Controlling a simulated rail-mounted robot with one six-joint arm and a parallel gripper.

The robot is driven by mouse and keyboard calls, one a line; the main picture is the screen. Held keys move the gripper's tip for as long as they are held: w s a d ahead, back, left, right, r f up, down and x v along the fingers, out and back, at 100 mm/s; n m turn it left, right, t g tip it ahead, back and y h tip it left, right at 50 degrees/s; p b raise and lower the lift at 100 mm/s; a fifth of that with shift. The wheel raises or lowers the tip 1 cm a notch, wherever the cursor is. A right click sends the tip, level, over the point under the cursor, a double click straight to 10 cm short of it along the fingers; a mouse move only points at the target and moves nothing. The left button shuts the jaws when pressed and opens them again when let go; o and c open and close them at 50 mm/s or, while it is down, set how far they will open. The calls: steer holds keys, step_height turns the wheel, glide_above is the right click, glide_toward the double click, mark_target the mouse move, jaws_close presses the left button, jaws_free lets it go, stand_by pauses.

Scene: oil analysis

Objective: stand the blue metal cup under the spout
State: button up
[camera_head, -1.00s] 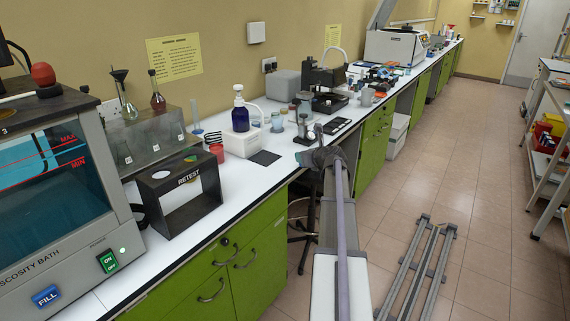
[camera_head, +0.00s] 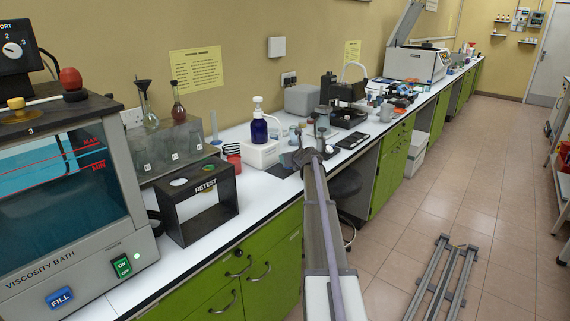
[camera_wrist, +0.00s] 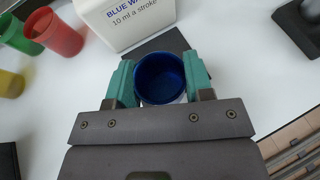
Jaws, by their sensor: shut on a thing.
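The blue metal cup (camera_wrist: 160,82) is between the teal fingers of my gripper (camera_wrist: 160,76) in the wrist view, its open mouth facing the camera. My gripper is shut on it. A dark square pad (camera_wrist: 170,42) shows behind and partly under the cup. Whether the cup touches it I cannot tell. The white dispenser base (camera_wrist: 118,18), lettered "10 ml a stroke", stands just beyond. In the head view, the dispenser's blue bottle (camera_head: 259,130) has a white pump top. My gripper (camera_head: 299,158) is right of it, and the cup is not clear there.
Red (camera_wrist: 58,36), green (camera_wrist: 20,38) and yellow (camera_wrist: 10,84) cups stand left of the dispenser base in the wrist view. The black RETEST stand (camera_head: 196,200) is further left on the bench. A dark instrument (camera_head: 346,100) stands behind and right of my gripper.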

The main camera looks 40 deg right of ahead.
steer(key=shift+w+d, duration=0.15)
steer(key=shift+w, duration=0.55)
steer(key=x, duration=0.1)
steer(key=b+x, duration=0.1)
steer(key=shift+w+f+b, duration=0.2)
steer(key=shift+f+b, duration=0.1)
steer(key=shift+f, duration=0.1)
step_height(320, 180, down, 2)
steer(key=shift+s+f+b, duration=0.15)
steer(key=shift+f+b, duration=0.05)
steer(key=shift+b, duration=1)
steer(key=shift+r, duration=0.25)
steer(key=shift+f, duration=0.2)
steer(key=o, duration=1)
